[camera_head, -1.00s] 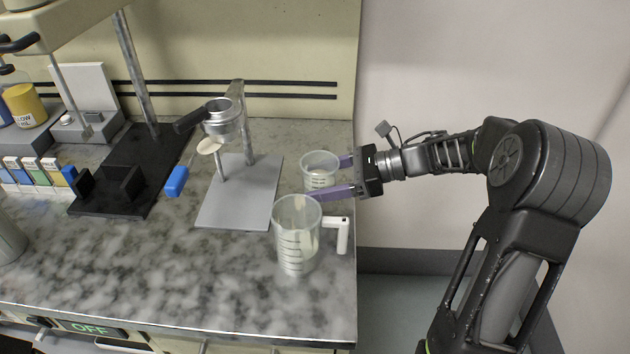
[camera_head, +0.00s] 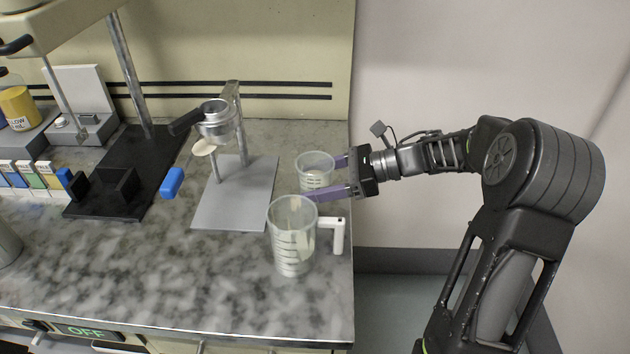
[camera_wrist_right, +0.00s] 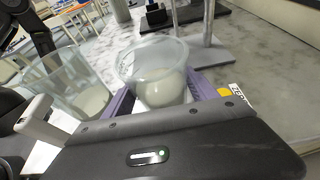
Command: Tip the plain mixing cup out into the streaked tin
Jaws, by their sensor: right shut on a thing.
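A small clear cup with printed marks (camera_head: 316,172), which I take as the plain mixing cup, is upright near the counter's right edge. My right gripper (camera_head: 333,177) has its purple fingers on either side of it and is shut on it. In the right wrist view the cup (camera_wrist_right: 153,66) sits between the fingers with something pale inside. A grey cylinder (camera_head: 8,244), perhaps the streaked tin, is cut off at the left edge of the head view; I cannot make out streaks. My left gripper is not in view.
A clear measuring jug (camera_head: 292,245) with a white handle stands just in front of the cup, with pale contents (camera_wrist_right: 92,99). A grey-based stand (camera_head: 232,205) and a black-based stand (camera_head: 110,190) are to the left. The front marble counter (camera_head: 180,275) is clear.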

